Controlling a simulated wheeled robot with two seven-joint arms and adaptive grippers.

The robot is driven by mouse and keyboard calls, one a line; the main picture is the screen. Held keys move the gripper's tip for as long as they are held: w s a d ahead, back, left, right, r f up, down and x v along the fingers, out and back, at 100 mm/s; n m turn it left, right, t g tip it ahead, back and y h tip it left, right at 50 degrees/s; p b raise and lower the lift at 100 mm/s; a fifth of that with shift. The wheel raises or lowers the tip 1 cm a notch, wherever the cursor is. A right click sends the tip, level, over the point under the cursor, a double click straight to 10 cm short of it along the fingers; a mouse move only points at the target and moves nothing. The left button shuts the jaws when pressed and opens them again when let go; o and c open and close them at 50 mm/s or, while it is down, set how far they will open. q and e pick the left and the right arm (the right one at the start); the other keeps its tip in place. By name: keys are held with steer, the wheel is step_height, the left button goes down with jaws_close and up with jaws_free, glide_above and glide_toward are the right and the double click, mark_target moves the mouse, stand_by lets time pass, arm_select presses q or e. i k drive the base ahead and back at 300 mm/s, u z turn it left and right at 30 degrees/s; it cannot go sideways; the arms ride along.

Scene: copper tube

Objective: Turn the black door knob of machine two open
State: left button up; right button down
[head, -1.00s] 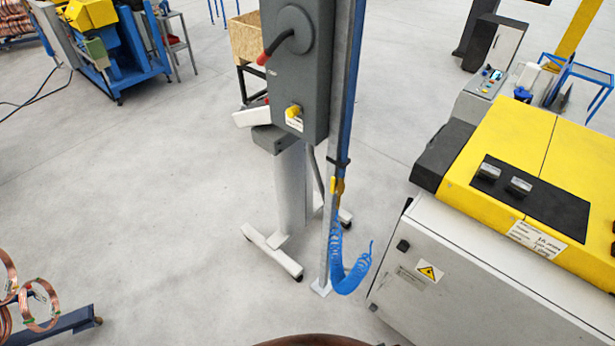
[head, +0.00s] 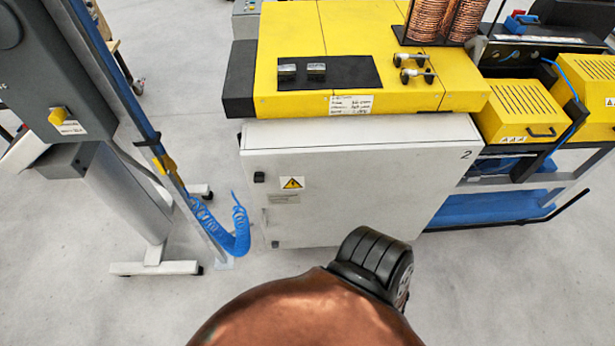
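Machine two (head: 350,165) stands ahead in the head view, with a white cabinet marked "2" at its upper right and a yellow top (head: 350,30). A small black door knob (head: 259,177) sits near the left edge of the cabinet door, beside a yellow warning sticker (head: 291,183). The door looks shut. Neither of my grippers shows in the head view, and nothing touches the knob.
A grey control box on a stand (head: 45,75) and a blue-grey post (head: 125,95) with a coiled blue air hose (head: 236,232) stand left of the cabinet. A blue-shelved cart (head: 490,205) is at the right. Grey floor (head: 130,310) lies clear in front.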

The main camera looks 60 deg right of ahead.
mark_target(259, 177)
steer(key=z, duration=4.55)
steer(key=k, duration=1.2)
steer(key=u, duration=2.1)
